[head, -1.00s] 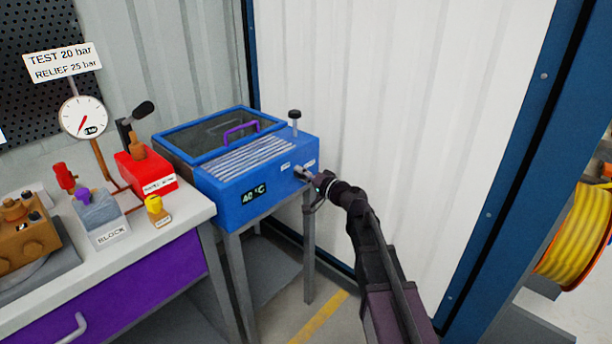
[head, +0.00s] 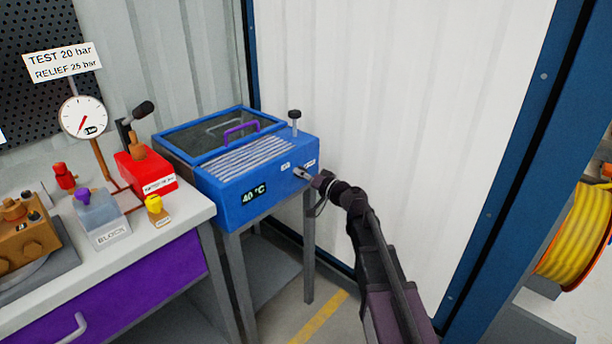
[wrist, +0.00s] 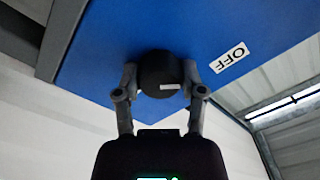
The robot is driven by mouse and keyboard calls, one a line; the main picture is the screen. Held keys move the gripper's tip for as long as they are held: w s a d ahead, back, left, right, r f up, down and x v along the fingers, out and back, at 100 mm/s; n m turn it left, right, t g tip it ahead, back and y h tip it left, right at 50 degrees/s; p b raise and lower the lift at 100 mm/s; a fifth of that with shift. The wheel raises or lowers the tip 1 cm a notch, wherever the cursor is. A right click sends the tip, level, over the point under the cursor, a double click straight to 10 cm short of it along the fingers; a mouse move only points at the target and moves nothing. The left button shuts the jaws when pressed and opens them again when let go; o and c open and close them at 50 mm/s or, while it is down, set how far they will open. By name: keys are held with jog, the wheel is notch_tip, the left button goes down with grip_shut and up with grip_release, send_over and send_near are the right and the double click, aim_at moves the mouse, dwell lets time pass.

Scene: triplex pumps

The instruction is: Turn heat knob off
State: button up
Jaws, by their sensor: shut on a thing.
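The heat knob (wrist: 160,72) is a round black knob with a white mark, on the blue face of the heater box (head: 233,209). In the wrist view my gripper (wrist: 159,80) has one finger on each side of the knob and is shut on it. The white mark sits low on the knob, toward its right side. An OFF label (wrist: 229,58) is on the blue face to the right of the knob. In the head view my gripper (head: 303,174) is at the right end of the box front and hides most of the knob. The box display reads 40 °C.
The box has a glazed lid with a purple handle (head: 240,128) and a black-topped post (head: 295,120) at its right rear. It stands on a grey frame. A workbench (head: 185,226) with a red pump and a gauge stands at left. A white wall is behind.

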jog(key=o, duration=1.1)
jog(key=shift+a, duration=0.1)
jog(key=shift+o, duration=0.2)
jog(key=shift+s+d, duration=0.1)
jog(key=shift+d, duration=0.1)
jog(key=v, duration=1.1)
jog(key=shift+s+d, duration=0.25)
